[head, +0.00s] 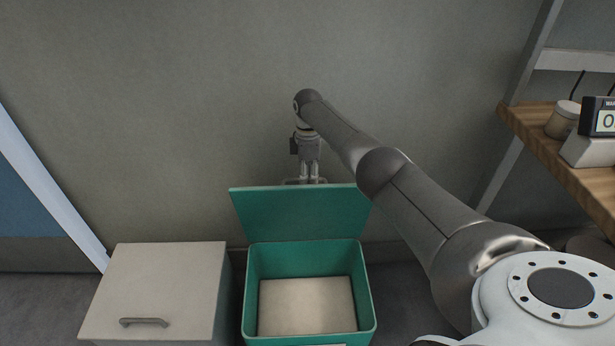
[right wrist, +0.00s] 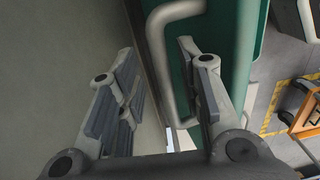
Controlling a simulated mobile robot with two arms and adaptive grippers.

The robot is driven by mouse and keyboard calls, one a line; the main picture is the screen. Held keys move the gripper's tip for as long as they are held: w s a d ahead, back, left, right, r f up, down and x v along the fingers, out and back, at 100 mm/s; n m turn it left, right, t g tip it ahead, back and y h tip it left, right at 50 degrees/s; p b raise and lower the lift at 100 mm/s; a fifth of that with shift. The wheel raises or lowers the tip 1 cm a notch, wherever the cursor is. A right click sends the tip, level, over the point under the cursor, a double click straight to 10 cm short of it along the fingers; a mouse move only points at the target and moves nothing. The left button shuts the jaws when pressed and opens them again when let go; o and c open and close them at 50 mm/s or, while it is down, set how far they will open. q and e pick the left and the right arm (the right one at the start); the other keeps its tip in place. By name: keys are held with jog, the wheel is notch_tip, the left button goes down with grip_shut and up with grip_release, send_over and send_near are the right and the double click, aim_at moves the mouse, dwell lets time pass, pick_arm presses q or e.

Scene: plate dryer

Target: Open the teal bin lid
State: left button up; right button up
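The teal bin (head: 368,300) stands on the floor in the lower middle of the head view, with a pale surface visible inside. Its teal lid (head: 300,213) is raised, standing nearly upright at the bin's back edge. My right gripper (head: 309,178) is behind the lid's top edge, pointing down. In the right wrist view, its fingers are apart, with the lid's grey handle (right wrist: 157,55) between them and nearer the right finger. The fingers do not look closed on it. The teal lid (right wrist: 230,40) also shows there. My left gripper is out of view.
A pale bin with a closed lid (head: 165,285) and grey handle stands just left of the teal bin. A grey wall (head: 180,120) is close behind. A wooden shelf (head: 560,155) with a pot (head: 562,120) and a device is at right.

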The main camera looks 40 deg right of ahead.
notch_tip(320, 180, up, 12)
jog(key=shift+w+d+f, duration=0.15)
jog(key=shift+w+d, duration=0.05)
jog(key=shift+w, duration=0.2)
dwell(0.4)
